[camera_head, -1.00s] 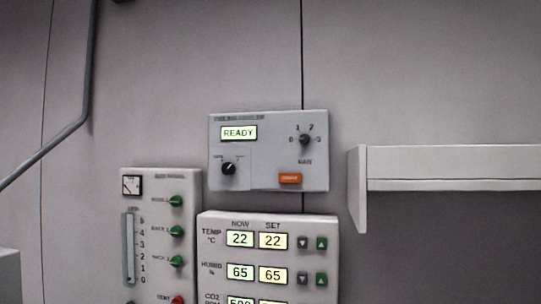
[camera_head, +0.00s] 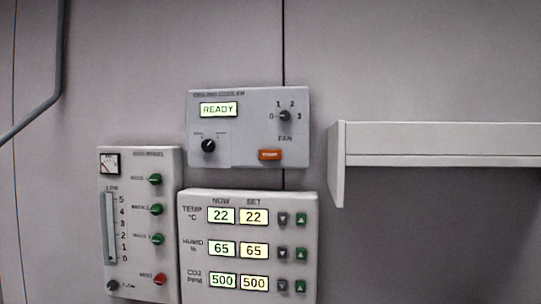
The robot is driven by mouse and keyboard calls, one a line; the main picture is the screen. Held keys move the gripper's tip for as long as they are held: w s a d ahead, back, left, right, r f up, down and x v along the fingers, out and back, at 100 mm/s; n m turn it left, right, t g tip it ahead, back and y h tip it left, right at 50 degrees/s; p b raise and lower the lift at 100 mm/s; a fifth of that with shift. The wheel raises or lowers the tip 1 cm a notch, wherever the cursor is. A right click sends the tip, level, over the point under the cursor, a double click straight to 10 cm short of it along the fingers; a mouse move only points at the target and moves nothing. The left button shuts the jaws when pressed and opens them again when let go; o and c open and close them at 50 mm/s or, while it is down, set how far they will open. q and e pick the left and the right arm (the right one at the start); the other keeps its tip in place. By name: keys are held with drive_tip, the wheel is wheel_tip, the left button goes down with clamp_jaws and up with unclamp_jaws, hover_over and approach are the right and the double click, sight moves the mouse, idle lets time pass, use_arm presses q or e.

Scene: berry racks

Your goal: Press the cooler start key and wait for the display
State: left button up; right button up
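The upper grey control box (camera_head: 248,150) is mounted on the wall in the middle of the head view. Its lit display (camera_head: 218,109) reads READY. An orange key (camera_head: 270,155) sits at its lower right; the lettering on it is too small to read. The box's title is too blurred to read. Neither of my grippers is in view.
Below is a panel (camera_head: 190,288) with TEMP, HUMID and CO2 displays reading 22, 65 and 500 in both columns. Left of it is a panel (camera_head: 130,185) with green knobs, a red knob and a slider gauge. A pale shelf (camera_head: 440,138) juts out at right. A grey pipe (camera_head: 57,60) runs along the left.

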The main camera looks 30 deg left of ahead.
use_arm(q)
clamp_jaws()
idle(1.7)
